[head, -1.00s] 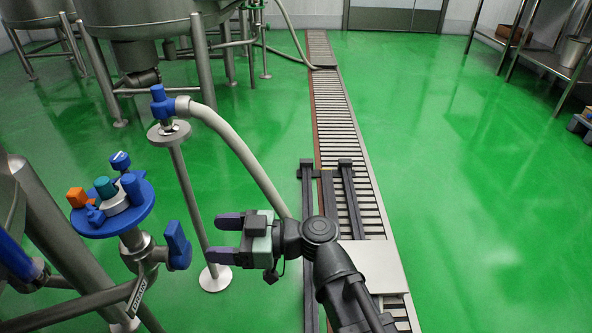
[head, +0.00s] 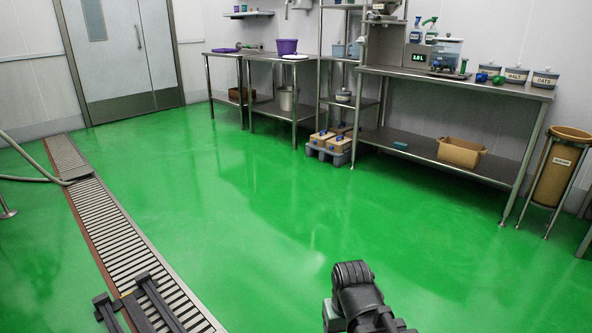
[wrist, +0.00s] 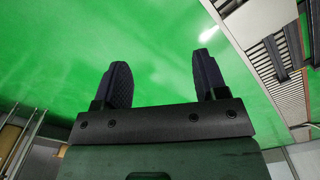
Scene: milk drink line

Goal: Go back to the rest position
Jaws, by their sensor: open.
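My gripper (wrist: 158,82) shows in the wrist view with its two dark fingers apart and nothing between them. Green floor shows behind the fingers. In the head view only part of my arm is visible at the bottom, right of centre, and the gripper's fingers are out of sight there.
A slatted floor drain (head: 112,228) runs along the left. Steel benches (head: 455,82) line the back and right, holding labelled jars (head: 516,74) and a purple bucket (head: 286,46). A brown bin (head: 562,165) stands at far right. The green floor (head: 270,200) between is clear.

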